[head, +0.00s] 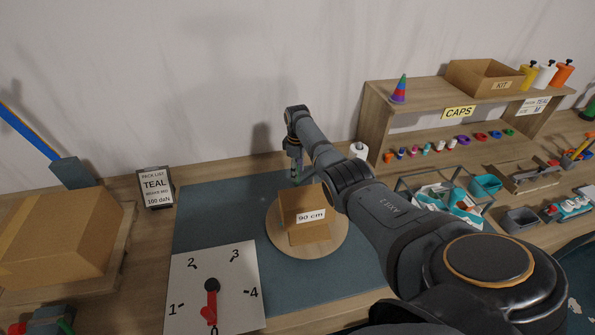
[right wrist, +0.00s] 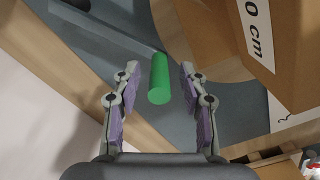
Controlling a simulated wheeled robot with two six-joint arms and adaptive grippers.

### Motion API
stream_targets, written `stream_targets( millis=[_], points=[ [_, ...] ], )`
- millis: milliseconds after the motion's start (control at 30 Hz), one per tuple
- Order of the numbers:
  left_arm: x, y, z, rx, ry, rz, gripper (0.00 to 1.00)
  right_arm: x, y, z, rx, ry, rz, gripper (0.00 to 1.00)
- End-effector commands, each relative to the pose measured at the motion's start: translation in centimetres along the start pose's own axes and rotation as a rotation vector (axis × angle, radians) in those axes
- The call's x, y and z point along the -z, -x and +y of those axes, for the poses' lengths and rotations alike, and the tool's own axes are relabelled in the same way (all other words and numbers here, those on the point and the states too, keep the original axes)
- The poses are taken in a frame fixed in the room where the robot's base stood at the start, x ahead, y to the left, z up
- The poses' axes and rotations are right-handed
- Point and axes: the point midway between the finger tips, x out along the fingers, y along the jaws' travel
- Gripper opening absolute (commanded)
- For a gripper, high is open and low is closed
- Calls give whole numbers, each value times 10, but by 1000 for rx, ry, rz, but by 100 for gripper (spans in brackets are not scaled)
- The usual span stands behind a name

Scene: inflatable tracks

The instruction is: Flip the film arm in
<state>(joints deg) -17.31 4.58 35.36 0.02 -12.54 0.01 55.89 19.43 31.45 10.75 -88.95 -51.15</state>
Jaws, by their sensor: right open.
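A green upright cylinder (right wrist: 159,78) stands between the open fingers of my right gripper (right wrist: 158,95) in the right wrist view, with a gap on both sides. I cannot tell from this view whether it is part of the film arm. In the head view my right gripper (head: 296,168) points down behind the turntable, at the mat's back edge, with a bit of green beside it. A cardboard box (head: 305,228) marked 90 cm stands on the round wooden turntable (head: 330,245), in front of the gripper. My left gripper is not in view.
A white dial board (head: 235,265) with a red pointer near 0 lies front left on the blue-grey mat (head: 215,205). A pack list sign (head: 156,188) and a large carton (head: 60,240) stand left. A caps shelf (head: 425,100) and a wire basket (head: 410,182) are right.

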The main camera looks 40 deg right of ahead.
Motion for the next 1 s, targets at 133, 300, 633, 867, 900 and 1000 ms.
stream_targets(
  millis=[133, 300, 633, 867, 900, 1000],
  points=[
    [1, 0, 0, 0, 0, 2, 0, 0, 22, 1, -4, 0, 3, 43],
    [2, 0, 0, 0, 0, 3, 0, 0, 65, 1, -4, 0, 3, 43],
    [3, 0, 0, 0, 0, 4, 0, -1, 116, 0, -1, -1, 0, 43],
    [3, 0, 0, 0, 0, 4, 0, -1, 118, 0, 0, -1, -1, 43],
    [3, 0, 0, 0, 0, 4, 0, -1, 118, 0, 0, -1, -1, 43],
    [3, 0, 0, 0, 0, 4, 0, -1, 118, 0, 0, -1, -1, 43]
  ],
)
